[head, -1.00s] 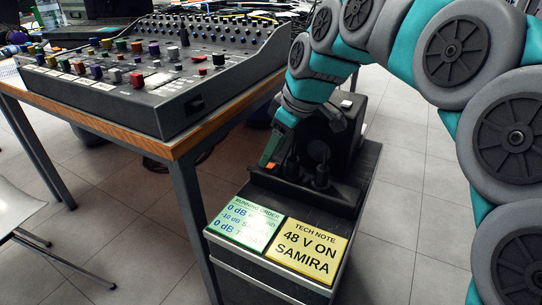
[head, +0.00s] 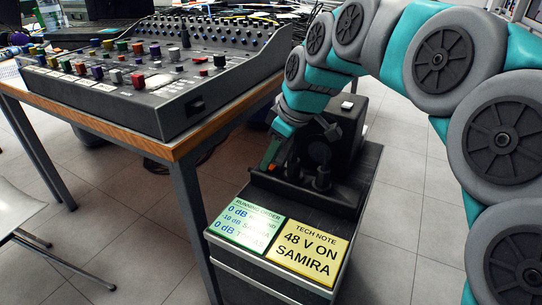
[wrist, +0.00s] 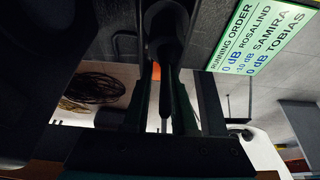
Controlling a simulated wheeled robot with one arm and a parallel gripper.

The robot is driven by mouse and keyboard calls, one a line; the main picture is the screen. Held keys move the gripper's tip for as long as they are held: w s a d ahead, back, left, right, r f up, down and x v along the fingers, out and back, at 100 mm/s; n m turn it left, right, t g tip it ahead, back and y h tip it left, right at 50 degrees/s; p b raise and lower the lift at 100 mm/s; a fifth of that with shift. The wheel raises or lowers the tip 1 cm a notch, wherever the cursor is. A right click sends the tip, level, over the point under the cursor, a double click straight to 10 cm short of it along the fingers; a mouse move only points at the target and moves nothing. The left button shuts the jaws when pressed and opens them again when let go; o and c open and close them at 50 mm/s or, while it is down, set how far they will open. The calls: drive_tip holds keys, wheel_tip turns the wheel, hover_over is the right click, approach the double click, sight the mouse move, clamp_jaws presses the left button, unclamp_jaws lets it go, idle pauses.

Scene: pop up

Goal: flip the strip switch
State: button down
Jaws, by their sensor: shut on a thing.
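A black power strip (head: 293,184) lies on the low dark cabinet, with black plugs standing in it. A small red-orange piece, which looks like the strip switch (head: 267,167), shows at its left end, right at my fingertips. My gripper (head: 272,158) reaches down from above onto that end, its dark green fingers close together. In the wrist view, the two fingers of my gripper (wrist: 166,90) run nearly parallel with a narrow gap, and a bit of orange shows between them. The contact itself is mostly hidden by the fingers and the dark parts around them.
A black box (head: 345,135) stands behind the strip, close to my wrist. A green card (head: 246,224) and a yellow card (head: 308,252) lie at the cabinet's front. A mixing console (head: 165,85) sits on the wooden table to the left. Floor to the right is clear.

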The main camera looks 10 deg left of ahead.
idle(0.3)
drive_tip(key=h+p, duration=0.2)
drive_tip(key=p, duration=0.1)
drive_tip(key=shift+w+a+r+g, duration=0.1)
drive_tip(key=shift+a+r+g, duration=0.1)
drive_tip(key=shift+a+g, duration=0.1)
drive_tip(key=shift+w+a+h+p, duration=0.1)
drive_tip(key=shift+a+h+p, duration=0.05)
drive_tip(key=shift+h+p, duration=0.4)
drive_tip(key=shift+f+g+h, duration=0.2)
drive_tip(key=shift+g+h, duration=0.1)
drive_tip(key=shift+h, duration=0.05)
drive_tip(key=c, duration=0.7)
unclamp_jaws()
drive_tip(key=shift+r, duration=0.1)
